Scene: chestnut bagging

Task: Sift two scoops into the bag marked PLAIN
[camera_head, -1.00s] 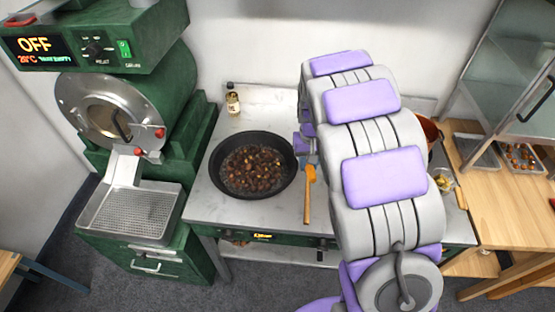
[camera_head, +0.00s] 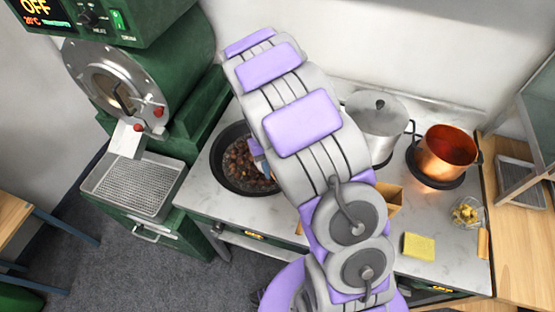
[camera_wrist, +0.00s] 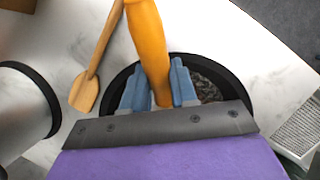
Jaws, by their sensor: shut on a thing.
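My gripper (camera_wrist: 156,88) is shut on a thick orange handle (camera_wrist: 148,40) in the wrist view. The handle runs up out of that view; the tool's working end is not visible. The black pan (camera_wrist: 243,95) lies behind the fingers, partly hidden. In the head view the pan (camera_head: 217,178) holds brown chestnuts (camera_head: 243,163), and my arm covers its right side. Only a bluish bit of my gripper (camera_head: 257,152) shows there, at the pan's right side. No bag marked PLAIN is visible.
A wooden spatula (camera_wrist: 86,90) lies on the counter left of the handle. A lidded steel pot (camera_head: 377,125), a copper pot (camera_head: 446,155), a yellow sponge (camera_head: 418,246) and a glass bowl (camera_head: 467,213) stand to the right. The green roaster (camera_head: 165,75) is at left.

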